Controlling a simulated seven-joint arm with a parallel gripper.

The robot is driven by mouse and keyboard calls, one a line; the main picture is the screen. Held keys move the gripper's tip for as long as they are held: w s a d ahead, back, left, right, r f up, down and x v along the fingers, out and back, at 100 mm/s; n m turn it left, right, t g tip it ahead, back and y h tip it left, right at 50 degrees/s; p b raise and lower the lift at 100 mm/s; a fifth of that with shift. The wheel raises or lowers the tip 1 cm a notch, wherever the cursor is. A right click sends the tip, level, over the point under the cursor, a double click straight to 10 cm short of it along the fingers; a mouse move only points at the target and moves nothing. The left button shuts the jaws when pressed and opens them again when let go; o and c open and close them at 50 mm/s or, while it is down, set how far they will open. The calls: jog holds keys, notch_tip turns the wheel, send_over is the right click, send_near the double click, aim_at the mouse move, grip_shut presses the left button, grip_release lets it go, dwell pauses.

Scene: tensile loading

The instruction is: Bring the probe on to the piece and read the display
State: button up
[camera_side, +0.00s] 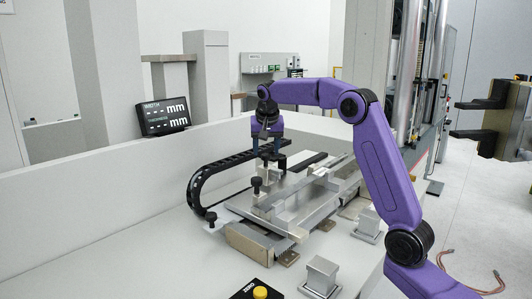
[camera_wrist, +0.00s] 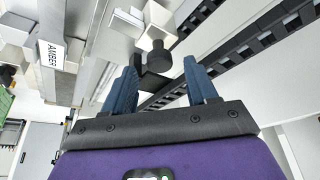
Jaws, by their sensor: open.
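My gripper (camera_side: 267,148) points down over the metal measuring fixture (camera_side: 283,212), its jaws open. In the wrist view my gripper's two blue fingers (camera_wrist: 160,84) stand apart, with a black round knob (camera_wrist: 159,58) on a pale block just beyond and between their tips. The knob looks like the probe's handle, but I cannot tell for sure; no grip on it shows. Which metal part is the piece is not clear.
A black cable chain (camera_side: 199,187) curves along the fixture's left side. A box with a yellow ZERO button (camera_side: 260,292) and a metal block (camera_side: 321,274) sit at the front. In the wrist view a label reads AMBER (camera_wrist: 51,53). Pale table is free at front left.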

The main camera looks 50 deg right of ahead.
jog(key=shift+x, duration=1.05)
jog(key=c, duration=0.9)
jog(key=shift+s, duration=3.6)
jog(key=shift+c, duration=0.2)
jog(key=o, duration=0.9)
jog(key=shift+o, duration=0.2)
jog(key=shift+r, duration=0.15)
jog(key=v, duration=1.7)
